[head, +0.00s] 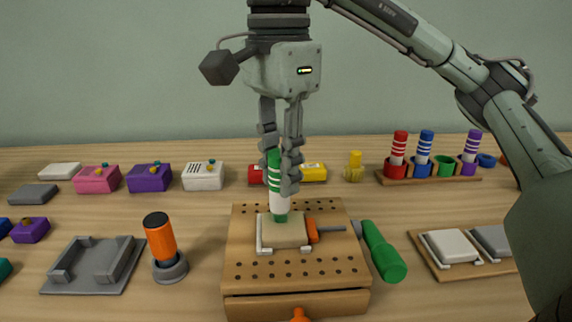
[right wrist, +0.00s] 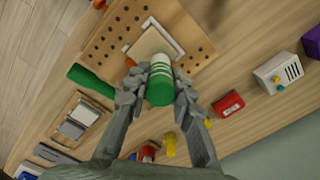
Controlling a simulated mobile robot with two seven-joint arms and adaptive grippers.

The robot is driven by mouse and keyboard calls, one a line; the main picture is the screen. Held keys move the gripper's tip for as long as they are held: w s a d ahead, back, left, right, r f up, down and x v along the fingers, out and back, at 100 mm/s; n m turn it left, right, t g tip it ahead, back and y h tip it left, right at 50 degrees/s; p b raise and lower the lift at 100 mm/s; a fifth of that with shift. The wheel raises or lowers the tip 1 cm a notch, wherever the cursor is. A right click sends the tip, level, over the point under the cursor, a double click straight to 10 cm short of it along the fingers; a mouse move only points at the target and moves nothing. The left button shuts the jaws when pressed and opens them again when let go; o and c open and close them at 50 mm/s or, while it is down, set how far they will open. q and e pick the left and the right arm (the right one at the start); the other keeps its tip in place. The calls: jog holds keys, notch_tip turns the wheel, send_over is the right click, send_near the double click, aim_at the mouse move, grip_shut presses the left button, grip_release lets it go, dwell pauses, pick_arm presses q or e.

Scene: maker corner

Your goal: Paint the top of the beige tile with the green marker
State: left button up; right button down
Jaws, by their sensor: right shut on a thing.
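My right gripper (head: 281,168) is shut on the green marker (head: 279,200), a white and green striped cylinder held upright with its green tip down. The beige tile (head: 290,235) lies on a wooden pegboard block (head: 245,255), between a white corner bracket (head: 262,246) and an orange clamp (head: 313,232). The marker's tip is over the tile's rear left part, at or very near its top; contact is unclear. The visible tile top is beige. The right wrist view shows the marker (right wrist: 160,83) between the fingers, covering part of the tile (right wrist: 146,47). My left gripper is not in view.
A green-handled tool (head: 383,252) lies right of the block. An orange cylinder (head: 160,240) in a grey holder stands left. A rack (head: 430,181) at back right holds red, blue and purple markers, with its green cup (head: 445,166) empty. Coloured boxes line the back left.

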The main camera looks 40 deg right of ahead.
jog(key=shift+w+a, duration=0.3)
jog(key=shift+a, duration=0.15)
jog(key=shift+s+a, duration=0.1)
jog(key=shift+s, duration=0.05)
jog(key=shift+s+a, duration=0.25)
jog(key=shift+s, duration=0.2)
jog(key=shift+s, duration=0.1)
jog(key=shift+s+a, duration=0.3)
jog(key=shift+s, duration=0.25)
jog(key=shift+d, duration=0.15)
jog(key=shift+s+d+p, duration=0.35)
jog(key=shift+d, duration=0.1)
